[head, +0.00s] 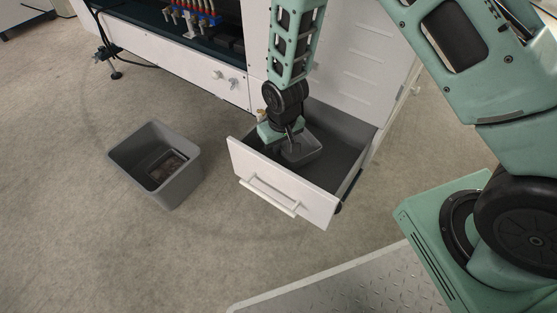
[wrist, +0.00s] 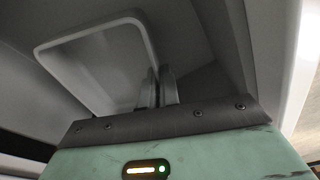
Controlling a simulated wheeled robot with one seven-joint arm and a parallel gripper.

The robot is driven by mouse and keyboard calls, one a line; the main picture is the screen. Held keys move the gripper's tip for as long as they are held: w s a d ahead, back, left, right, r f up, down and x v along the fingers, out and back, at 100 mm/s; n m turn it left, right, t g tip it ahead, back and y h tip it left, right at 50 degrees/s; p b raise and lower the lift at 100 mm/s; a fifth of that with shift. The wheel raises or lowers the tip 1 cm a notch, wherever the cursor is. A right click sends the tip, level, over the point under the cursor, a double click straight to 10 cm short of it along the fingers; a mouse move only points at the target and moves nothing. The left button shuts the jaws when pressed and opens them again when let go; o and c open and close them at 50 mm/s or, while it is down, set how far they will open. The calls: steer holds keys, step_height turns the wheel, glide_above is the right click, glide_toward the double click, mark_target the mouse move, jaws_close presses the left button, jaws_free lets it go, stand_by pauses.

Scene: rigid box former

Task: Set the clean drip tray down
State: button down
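The clean drip tray (head: 303,151) is a grey, shallow, open rectangular tray. It shows in the head view inside the open drawer (head: 339,181), near its left side. In the wrist view the tray (wrist: 98,62) is above my gripper's body, with its pale rim toward me. My gripper (head: 291,142) points down into the drawer at the tray's near-left edge. In the wrist view the fingers of my gripper (wrist: 158,88) are close together on the tray's wall. Whether the tray touches the drawer floor is hard to tell.
A grey bin (head: 178,184) with a dark tray (head: 168,167) inside stands on the floor left of the drawer. The drawer's white front with its handle (head: 270,196) sticks out from the white machine (head: 347,50). Drawer walls are close around my gripper. Floor between bin and drawer is clear.

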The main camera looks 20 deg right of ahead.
steer(key=shift+f+b, duration=2.05)
steer(key=shift+f, duration=0.45)
steer(key=shift+r, duration=0.15)
steer(key=c, duration=2.1)
jaws_free()
steer(key=shift+f, duration=0.2)
steer(key=o, duration=0.5)
steer(key=shift+c, duration=0.2)
